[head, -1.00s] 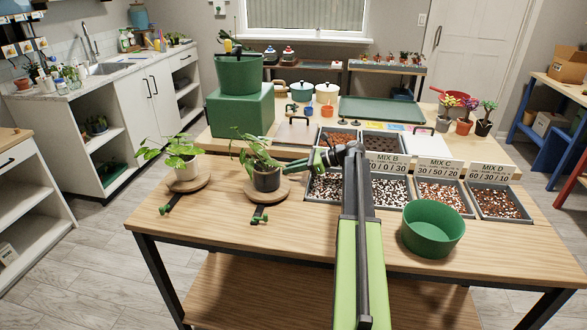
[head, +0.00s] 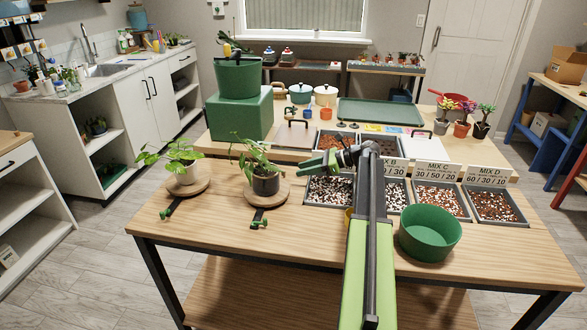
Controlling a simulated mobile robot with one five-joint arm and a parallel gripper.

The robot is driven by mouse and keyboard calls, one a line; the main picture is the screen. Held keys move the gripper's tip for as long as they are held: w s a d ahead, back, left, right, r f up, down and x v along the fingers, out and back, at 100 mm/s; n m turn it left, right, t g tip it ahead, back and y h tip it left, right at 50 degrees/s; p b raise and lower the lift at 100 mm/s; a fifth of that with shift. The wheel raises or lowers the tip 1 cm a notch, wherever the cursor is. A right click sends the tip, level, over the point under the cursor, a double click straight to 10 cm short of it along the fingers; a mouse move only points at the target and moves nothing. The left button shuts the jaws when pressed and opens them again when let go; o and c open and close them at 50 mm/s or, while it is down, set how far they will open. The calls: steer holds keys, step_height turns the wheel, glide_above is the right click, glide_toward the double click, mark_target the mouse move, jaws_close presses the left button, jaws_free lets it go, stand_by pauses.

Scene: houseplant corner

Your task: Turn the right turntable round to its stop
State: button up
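The right turntable (head: 282,192) is a round wooden disc on the table, bearing a dark pot (head: 266,186) with a leafy green plant. A dark lever with a green knob (head: 259,222) points from it toward the table's front edge.
A green bowl (head: 430,236) stands at the right front. Trays of soil mix (head: 437,200) with labels are behind it. Part of a yellow object (head: 349,215) shows beside my arm. The table's front left is clear.

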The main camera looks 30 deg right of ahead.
steer(key=p+v, duration=0.3)
steer(key=v, duration=0.8)
steer(key=shift+s+d+r, duration=0.2)
steer(key=shift+s, duration=0.05)
steer(key=shift+c, duration=0.3)
